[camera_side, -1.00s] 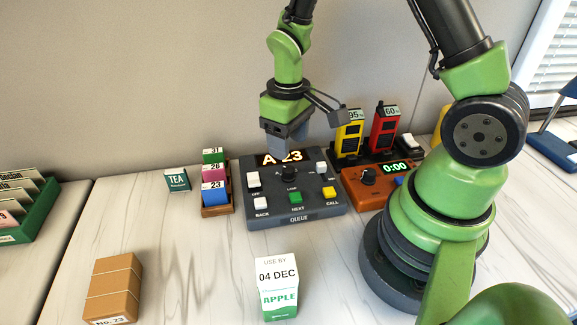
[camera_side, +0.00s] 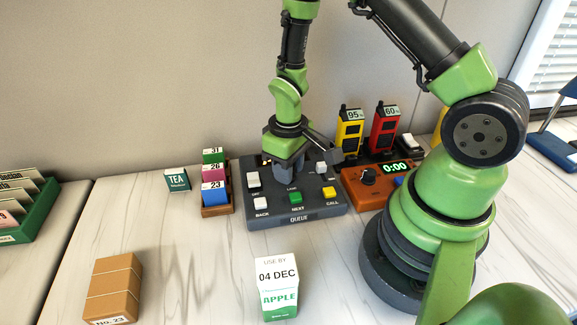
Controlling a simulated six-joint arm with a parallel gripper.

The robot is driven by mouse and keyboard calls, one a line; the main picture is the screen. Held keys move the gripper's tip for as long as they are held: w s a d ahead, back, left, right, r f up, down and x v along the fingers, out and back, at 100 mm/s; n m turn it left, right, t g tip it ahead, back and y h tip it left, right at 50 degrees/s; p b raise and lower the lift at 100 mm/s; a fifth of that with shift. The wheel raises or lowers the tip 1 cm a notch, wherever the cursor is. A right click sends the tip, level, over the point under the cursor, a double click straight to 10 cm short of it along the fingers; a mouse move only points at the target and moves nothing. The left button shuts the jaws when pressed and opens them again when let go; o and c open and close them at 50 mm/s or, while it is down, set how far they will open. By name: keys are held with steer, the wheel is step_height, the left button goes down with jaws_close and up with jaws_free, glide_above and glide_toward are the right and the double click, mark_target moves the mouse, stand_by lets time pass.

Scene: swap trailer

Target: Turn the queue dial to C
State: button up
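The queue panel (camera_side: 297,219) is a dark grey box with white, green and yellow buttons, standing in the middle of the table. My gripper (camera_side: 288,172) is pointing down over the upper middle of the panel, at the place of the dial. The dial is hidden behind the gripper, and most of the panel's display is covered too. I cannot see the fingertips well enough to tell whether they are apart or closed on the dial.
An orange timer (camera_side: 366,190) reading 0:00 stands close on the right, with yellow (camera_side: 348,133) and red (camera_side: 384,130) radios behind. Colored cards in a wooden holder (camera_side: 216,209) stand left. An apple carton (camera_side: 278,287) and brown parcel (camera_side: 114,288) are in front.

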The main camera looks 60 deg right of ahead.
steer(key=shift+m, duration=0.4)
steer(key=m, duration=0.3)
steer(key=shift+m, duration=0.4)
steer(key=m, duration=0.8)
steer(key=shift+m, duration=2.4)
steer(key=o, duration=0.9)
